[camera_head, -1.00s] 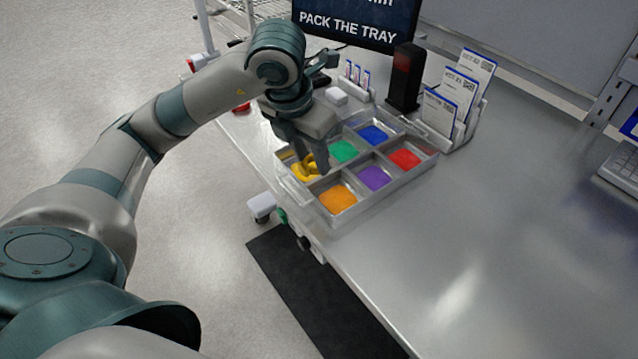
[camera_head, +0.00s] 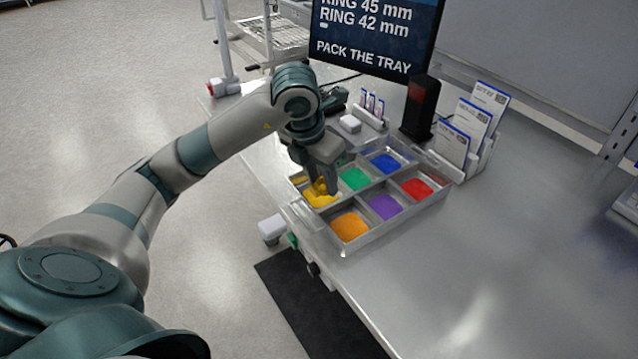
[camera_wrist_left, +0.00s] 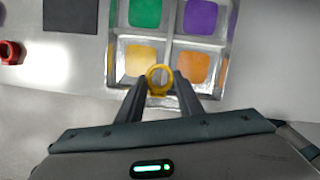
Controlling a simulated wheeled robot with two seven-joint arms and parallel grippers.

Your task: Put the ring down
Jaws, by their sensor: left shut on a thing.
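My left gripper (camera_head: 322,188) reaches down over the yellow compartment of the divided tray (camera_head: 345,248). It is shut on a yellow ring (camera_wrist_left: 160,76), which shows between the fingertips in the left wrist view. In that view the ring overlaps the divider between the yellow pad (camera_wrist_left: 140,60) and the orange pad (camera_wrist_left: 193,67). In the head view the ring blends with the yellow pad (camera_head: 318,200), partly hidden by the fingers. I cannot tell whether the ring touches the tray. My right gripper is out of view.
The other compartments have green (camera_head: 355,179), blue (camera_head: 385,163), red (camera_head: 417,189), purple (camera_head: 384,207) and orange (camera_head: 349,227) pads. A dark upright device (camera_head: 419,108), a card holder (camera_head: 482,158) and a screen (camera_head: 376,38) stand behind.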

